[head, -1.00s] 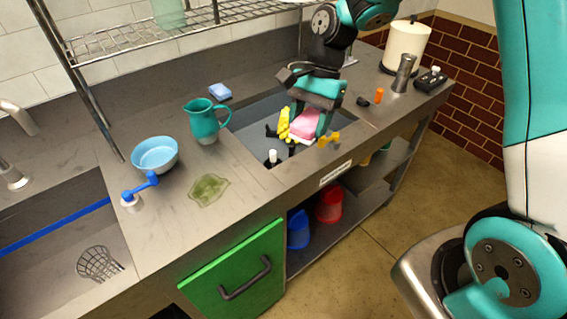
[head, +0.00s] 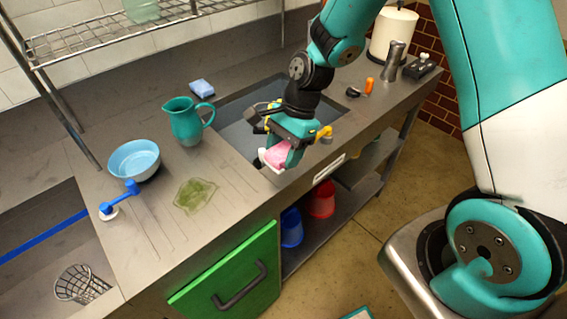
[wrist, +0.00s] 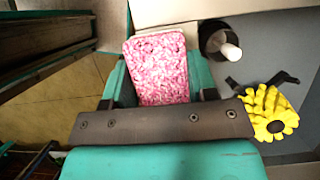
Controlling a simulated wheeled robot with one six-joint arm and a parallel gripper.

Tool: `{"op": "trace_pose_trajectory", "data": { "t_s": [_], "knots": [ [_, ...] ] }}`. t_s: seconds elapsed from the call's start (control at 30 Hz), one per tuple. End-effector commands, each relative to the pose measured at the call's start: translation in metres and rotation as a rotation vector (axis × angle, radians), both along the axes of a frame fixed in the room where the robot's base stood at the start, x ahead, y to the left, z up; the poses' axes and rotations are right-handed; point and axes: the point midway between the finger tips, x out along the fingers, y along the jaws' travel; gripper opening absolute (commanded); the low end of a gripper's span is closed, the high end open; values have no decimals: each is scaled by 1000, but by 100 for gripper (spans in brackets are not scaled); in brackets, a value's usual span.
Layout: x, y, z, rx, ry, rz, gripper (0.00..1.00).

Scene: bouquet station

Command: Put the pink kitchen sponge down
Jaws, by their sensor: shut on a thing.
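The pink kitchen sponge (head: 277,157) is held between the fingers of my gripper (head: 284,152). In the head view it is over the front edge of the counter, by the sunken grey basin. The sponge (wrist: 159,68) stands out past my gripper's fingers in the wrist view, with its speckled pink face toward the camera. My gripper is shut on it. I cannot tell whether its lower end touches the counter edge.
Left on the counter are a teal pitcher (head: 187,121), a blue bowl (head: 134,160), a green cloth (head: 195,195) and a blue sponge (head: 201,88). Bare counter lies between cloth and basin.

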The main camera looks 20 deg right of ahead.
Motion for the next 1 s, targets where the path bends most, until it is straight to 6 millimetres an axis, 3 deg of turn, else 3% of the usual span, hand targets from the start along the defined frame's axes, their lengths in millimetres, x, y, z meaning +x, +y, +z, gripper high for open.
{"op": "trace_pose_trajectory", "data": {
  "t_s": [0.37,0.73,0.77,0.87,1.0],
  "knots": [
    [0,0,-43,0,0,-1,30],
    [0,0,-48,-1,-1,0,30],
    [0,0,-48,-1,-1,0,55],
    [0,0,-47,-1,-1,0,78],
    [0,0,-47,-1,-1,0,78]
  ]
}}
